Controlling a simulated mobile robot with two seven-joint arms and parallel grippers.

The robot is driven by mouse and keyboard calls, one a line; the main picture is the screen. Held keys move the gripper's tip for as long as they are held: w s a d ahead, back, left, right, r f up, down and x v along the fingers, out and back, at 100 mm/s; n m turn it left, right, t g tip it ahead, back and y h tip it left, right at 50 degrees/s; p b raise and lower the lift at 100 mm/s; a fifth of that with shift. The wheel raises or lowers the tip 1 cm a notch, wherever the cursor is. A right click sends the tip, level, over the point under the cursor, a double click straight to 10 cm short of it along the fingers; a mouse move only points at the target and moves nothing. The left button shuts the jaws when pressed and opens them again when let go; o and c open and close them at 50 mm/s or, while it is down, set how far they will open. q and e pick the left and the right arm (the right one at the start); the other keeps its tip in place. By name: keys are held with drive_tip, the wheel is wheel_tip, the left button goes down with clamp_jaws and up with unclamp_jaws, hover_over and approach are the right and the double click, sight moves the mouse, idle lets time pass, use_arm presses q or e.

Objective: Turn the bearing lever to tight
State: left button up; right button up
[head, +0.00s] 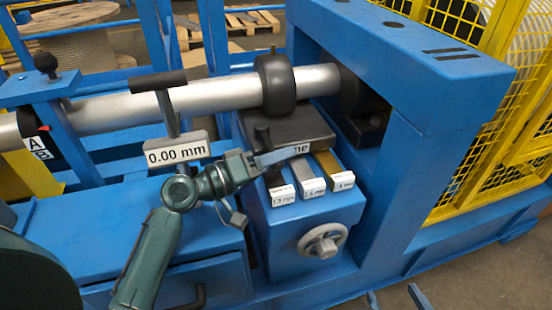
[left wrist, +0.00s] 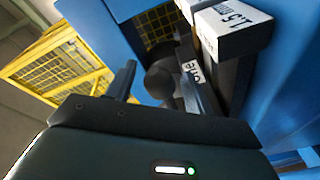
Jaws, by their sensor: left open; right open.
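A short lever with a black knob (head: 262,133) stands at the front left of a black block (head: 300,126), under the silver shaft (head: 215,92) and its black ring (head: 276,84). I take this to be the bearing lever. The block's label is partly hidden; only "ne" reads. My left gripper (head: 284,155) is open just in front of the knob. In the left wrist view the round black knob (left wrist: 159,78) shows between the open fingers (left wrist: 162,92), with no clear contact. My right gripper (head: 396,298) is open at the bottom edge, far from the lever.
Three shims with white labels (head: 312,187) lie beside my left gripper on the blue housing (head: 300,228), above a grey handwheel (head: 322,242). A "0.00 mm" display (head: 177,152) and black T-handle (head: 157,81) stand left. A blue frame (head: 420,130) blocks the right.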

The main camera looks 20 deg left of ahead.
use_arm(q)
drive_tip(key=shift+c, duration=0.3)
clamp_jaws()
drive_tip(key=d+n+t+y+p, duration=0.1)
drive_tip(key=p, duration=0.1)
drive_tip(key=w+d+n+t+y+p, duration=0.1)
drive_tip(key=y+p, duration=0.1)
drive_tip(key=shift+w+r+n, duration=0.2)
drive_tip(key=shift+w+n, duration=0.1)
drive_tip(key=shift+w+f+t+y, duration=0.15)
drive_tip(key=shift+w+t+y, duration=0.05)
drive_tip(key=shift+t+y, duration=0.3)
use_arm(e)
drive_tip(key=shift+m+t, duration=0.3)
drive_tip(key=shift+m, duration=0.6)
drive_tip(key=r, duration=0.1)
drive_tip(key=d+r, duration=0.1)
drive_tip(key=r, duration=0.1)
drive_tip(key=s+r, duration=0.1)
drive_tip(key=shift+s+d+r, duration=0.1)
drive_tip(key=shift+d+r, duration=0.05)
drive_tip(key=shift+d, duration=0.25)
use_arm(q)
drive_tip(key=shift+c, duration=1.3)
unclamp_jaws()
drive_tip(key=o, duration=0.3)
use_arm(e)
drive_tip(key=shift+a, duration=0.2)
